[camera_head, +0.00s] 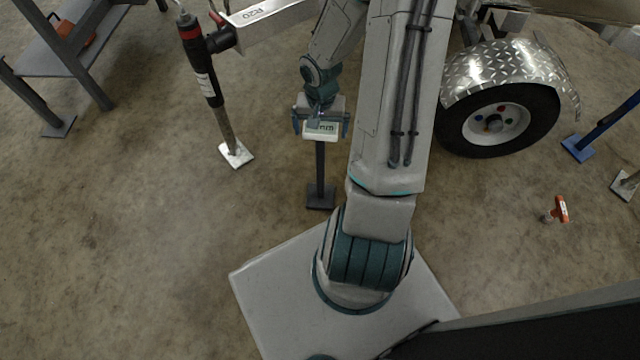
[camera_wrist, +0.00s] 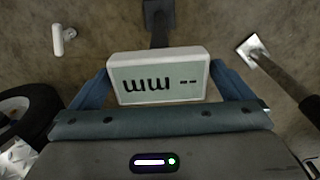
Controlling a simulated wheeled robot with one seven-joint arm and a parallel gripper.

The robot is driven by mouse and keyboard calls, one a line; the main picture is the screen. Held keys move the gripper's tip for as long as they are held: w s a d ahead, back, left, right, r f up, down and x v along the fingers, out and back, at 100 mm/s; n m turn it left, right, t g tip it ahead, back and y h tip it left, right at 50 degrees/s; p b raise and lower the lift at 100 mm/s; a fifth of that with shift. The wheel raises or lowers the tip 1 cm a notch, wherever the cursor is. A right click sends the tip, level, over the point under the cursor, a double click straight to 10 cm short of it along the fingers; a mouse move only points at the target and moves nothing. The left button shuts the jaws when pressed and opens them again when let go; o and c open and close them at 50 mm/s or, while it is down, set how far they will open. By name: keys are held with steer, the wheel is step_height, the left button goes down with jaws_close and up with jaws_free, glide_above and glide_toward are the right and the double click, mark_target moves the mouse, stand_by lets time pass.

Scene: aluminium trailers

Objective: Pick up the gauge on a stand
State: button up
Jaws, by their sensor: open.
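The gauge on a stand (camera_head: 320,133) has a pale box head with a grey display, on a dark post with a square dark foot on the floor. It stands upright. In the wrist view the gauge head (camera_wrist: 158,77) fills the middle, its display reading "mm --" upside down, and its dark foot shows beyond it. My gripper (camera_head: 321,122) is at the head, with one finger on each side of it. The fingers look open around the head in the wrist view (camera_wrist: 160,88); I cannot tell whether they touch it.
A trailer jack leg (camera_head: 210,85) with a metal foot stands left of the gauge. A trailer wheel (camera_head: 494,122) is at the right. A small orange-handled item (camera_head: 561,209) lies on the floor at right. A grey shelf frame (camera_head: 60,60) is at upper left. The concrete floor at left is clear.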

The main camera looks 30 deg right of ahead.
step_height(320, 180, down, 2)
steer(key=shift+f+b, duration=0.25)
steer(key=shift+b, duration=0.2)
steer(key=c, duration=1.7)
steer(key=shift+w+r, duration=0.1)
steer(key=shift+c, duration=1.3)
steer(key=shift+r, duration=0.1)
